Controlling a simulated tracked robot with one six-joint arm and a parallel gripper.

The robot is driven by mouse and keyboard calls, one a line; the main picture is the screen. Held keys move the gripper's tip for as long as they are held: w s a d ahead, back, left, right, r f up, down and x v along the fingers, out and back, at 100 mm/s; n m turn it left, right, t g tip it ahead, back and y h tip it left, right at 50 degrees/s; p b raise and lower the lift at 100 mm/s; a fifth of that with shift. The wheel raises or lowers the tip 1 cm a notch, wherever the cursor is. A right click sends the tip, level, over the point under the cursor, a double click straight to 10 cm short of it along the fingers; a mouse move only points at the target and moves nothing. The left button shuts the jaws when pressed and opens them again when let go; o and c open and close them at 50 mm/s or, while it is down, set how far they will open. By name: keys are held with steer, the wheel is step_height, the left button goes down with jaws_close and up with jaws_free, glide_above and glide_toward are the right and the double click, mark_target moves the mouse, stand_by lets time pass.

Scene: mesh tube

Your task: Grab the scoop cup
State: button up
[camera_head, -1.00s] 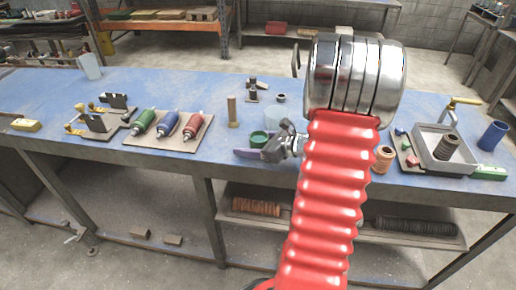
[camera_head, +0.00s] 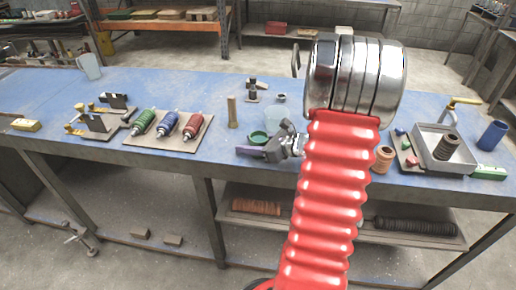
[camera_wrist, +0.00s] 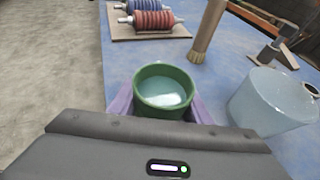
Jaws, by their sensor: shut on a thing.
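The scoop cup appears to be the small green round cup (camera_head: 258,136) on the blue bench, left of my red ribbed arm. In the wrist view the green cup (camera_wrist: 163,84) is upright, with a pale inside, between two purple fingers. My gripper (camera_wrist: 165,104) is shut on it, one finger on each side. In the head view my gripper (camera_head: 260,150) is low at the front of the bench, and its wrist is partly hidden by my arm. I cannot tell whether the cup touches the bench.
A translucent pale container (camera_wrist: 272,100) stands close to the right of the cup in the wrist view. A wooden-handled brush (camera_wrist: 207,32) stands behind. A board with coloured rollers (camera_head: 170,130) lies left. A grey tray (camera_head: 443,150) is at right. Bench is clear behind the rollers.

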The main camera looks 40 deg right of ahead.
steer(key=shift+c, duration=0.9)
steer(key=shift+r, duration=0.1)
step_height(320, 180, up, 10)
steer(key=shift+f, duration=0.1)
